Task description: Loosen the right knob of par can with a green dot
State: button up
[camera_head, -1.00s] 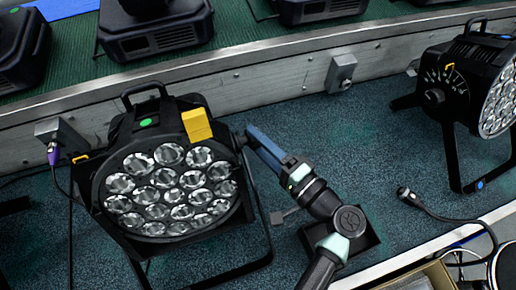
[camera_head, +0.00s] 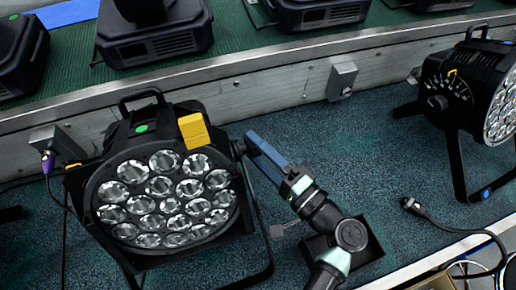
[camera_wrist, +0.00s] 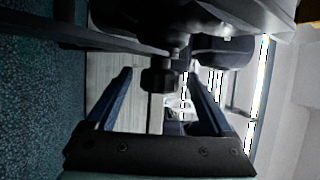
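The par can with the green dot (camera_head: 142,128) stands at the left in the head view, its round face of lenses (camera_head: 165,203) turned toward me. My gripper (camera_head: 251,139) is at its right side, beside the bracket. In the wrist view my gripper (camera_wrist: 158,76) is open, with one blue finger on each side of a dark knob (camera_wrist: 158,80). Gaps show between the knob and both fingers. In the head view the gripper and housing mostly hide this knob.
A yellow block (camera_head: 193,130) sits on the par can's top right, close to my gripper. The bracket's leg (camera_head: 262,225) runs below. Another par can (camera_head: 452,82) stands at the far right. A loose cable connector (camera_head: 411,204) lies on the carpet. A metal ledge (camera_head: 270,88) runs behind.

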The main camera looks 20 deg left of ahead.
dwell(0.3)
jog(key=b+v, duration=0.1)
jog(key=v, duration=1.2)
jog(key=shift+b, duration=0.3)
jog(key=shift+r, duration=0.1)
